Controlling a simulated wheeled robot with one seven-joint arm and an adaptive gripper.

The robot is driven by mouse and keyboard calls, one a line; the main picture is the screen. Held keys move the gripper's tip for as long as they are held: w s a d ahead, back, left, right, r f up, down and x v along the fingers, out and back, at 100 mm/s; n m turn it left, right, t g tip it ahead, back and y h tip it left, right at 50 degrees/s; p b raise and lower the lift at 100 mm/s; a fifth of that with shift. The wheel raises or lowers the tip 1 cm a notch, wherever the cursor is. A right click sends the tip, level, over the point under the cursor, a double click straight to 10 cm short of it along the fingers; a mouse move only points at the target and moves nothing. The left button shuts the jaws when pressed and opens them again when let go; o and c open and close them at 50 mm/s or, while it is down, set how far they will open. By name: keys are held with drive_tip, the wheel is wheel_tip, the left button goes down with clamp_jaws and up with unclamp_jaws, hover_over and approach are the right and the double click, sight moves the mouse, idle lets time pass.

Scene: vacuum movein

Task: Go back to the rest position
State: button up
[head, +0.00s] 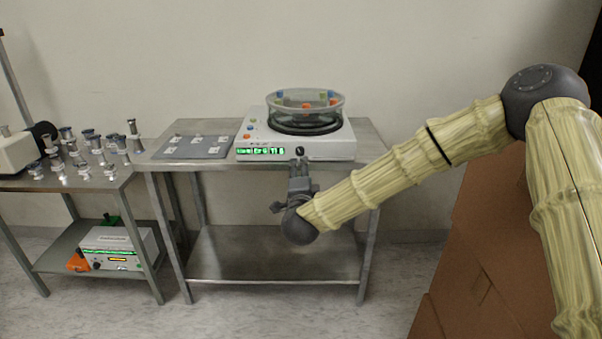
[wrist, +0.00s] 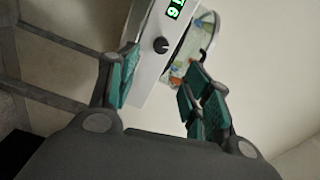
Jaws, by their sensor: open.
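My gripper (head: 299,170) is in front of the right part of the middle table, close to the front face of a white device (head: 262,141) with green displays. In the wrist view my gripper (wrist: 162,82) has its two teal-padded fingers apart, with nothing held between them. The device's black knob (wrist: 161,46) shows between and beyond the fingers. My arm reaches in from the right of the head view, with its wrist low in front of the table edge.
A clear round bowl (head: 283,115) with coloured pieces sits on the device. A grey plate (head: 186,153) lies left of it on the metal table (head: 369,143). Several metal fittings (head: 84,160) stand on the left table. Brown boxes (head: 470,250) stand at the right below my arm.

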drive_tip(key=s+f+n+g+y, duration=0.1)
drive_tip(key=s+f+n+g, duration=0.1)
drive_tip(key=s+f, duration=0.35)
drive_tip(key=s+d+f+n+g+y, duration=0.1)
drive_tip(key=s+f+n, duration=0.1)
drive_tip(key=f, duration=0.7)
drive_tip(key=s+f+n+g+y, duration=0.15)
drive_tip(key=s+f, duration=0.25)
drive_tip(key=f, duration=0.4)
drive_tip(key=s+d+f+n+g+h, duration=0.1)
drive_tip(key=s+d+f+n+g, duration=0.25)
drive_tip(key=s+f, duration=0.6)
drive_tip(key=s+d+f+n+g, duration=0.3)
drive_tip(key=s+d+f+g, duration=0.15)
drive_tip(key=s+f, duration=0.55)
drive_tip(key=s+d+f+n+g+h, duration=0.1)
drive_tip(key=s+d+g, duration=0.1)
drive_tip(key=s+d, duration=0.45)
drive_tip(key=s+d+f+n+g+h, duration=0.1)
drive_tip(key=s+d+n+g, duration=0.15)
drive_tip(key=s, duration=0.75)
drive_tip(key=s+d+f+g+h, duration=0.1)
drive_tip(key=s+d, duration=0.4)
drive_tip(key=s, duration=0.3)
wheel_tip(320, 180, up, 17)
drive_tip(key=p, duration=1.7)
drive_tip(key=shift+a+r+p, duration=0.15)
drive_tip(key=shift+a+p, duration=0.1)
drive_tip(key=shift+p, duration=0.15)
